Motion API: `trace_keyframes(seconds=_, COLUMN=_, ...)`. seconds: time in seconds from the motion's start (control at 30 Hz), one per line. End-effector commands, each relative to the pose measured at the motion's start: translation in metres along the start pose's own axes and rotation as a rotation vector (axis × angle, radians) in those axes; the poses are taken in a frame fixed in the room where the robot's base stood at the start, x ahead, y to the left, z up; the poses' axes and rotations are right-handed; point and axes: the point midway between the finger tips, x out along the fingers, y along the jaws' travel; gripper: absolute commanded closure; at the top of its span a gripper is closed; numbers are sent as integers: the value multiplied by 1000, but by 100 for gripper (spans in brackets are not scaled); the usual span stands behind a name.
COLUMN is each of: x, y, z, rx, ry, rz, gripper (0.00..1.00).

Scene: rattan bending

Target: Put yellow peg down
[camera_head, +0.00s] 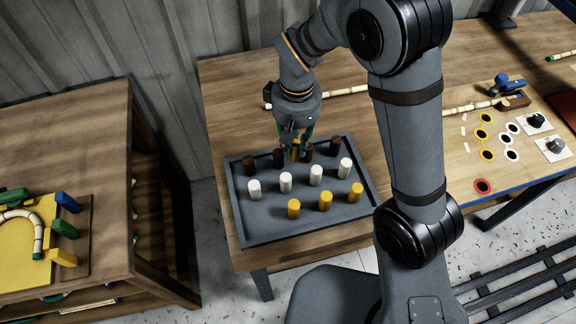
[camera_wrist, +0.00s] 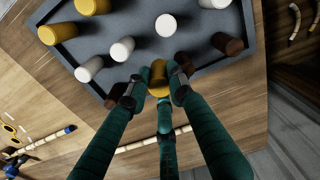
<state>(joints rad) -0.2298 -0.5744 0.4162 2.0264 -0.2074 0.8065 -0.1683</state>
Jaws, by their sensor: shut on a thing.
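A yellow peg (camera_wrist: 158,73) stands between the fingertips of my gripper (camera_wrist: 158,88), which is shut on it. In the head view, my gripper (camera_head: 295,152) points down at the back row of the grey tray (camera_head: 303,233), with the held peg partly hidden by the fingers. The held peg is in line with the brown pegs (camera_head: 279,158); I cannot tell whether its bottom touches the tray. Three other yellow pegs (camera_head: 325,200) stand upright in the front row.
Several white pegs (camera_head: 316,174) stand in the middle row, close to my gripper. Brown pegs flank the fingers; one shows in the wrist view (camera_wrist: 226,43). A rattan pole (camera_head: 345,90) lies behind the tray. A bench with a yellow board (camera_head: 20,264) stands at the left.

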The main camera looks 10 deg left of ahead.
Motion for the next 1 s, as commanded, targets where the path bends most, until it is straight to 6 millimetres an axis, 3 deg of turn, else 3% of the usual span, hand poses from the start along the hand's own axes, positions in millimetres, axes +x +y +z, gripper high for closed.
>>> trace_keyframes(seconds=0.1, x=12, y=-19, z=9, rx=-3, ry=-3, rz=1, gripper=97)
trace_keyframes(seconds=0.23, x=18, y=-29, z=12, rx=0, ry=0, rz=0, gripper=97)
trace_keyframes(seconds=0.6, x=58, y=-30, z=14, rx=2, ry=-2, rz=0, gripper=98)
trace_keyframes(seconds=1.0, x=64, y=-30, z=13, rx=2, ry=1, rz=0, gripper=98)
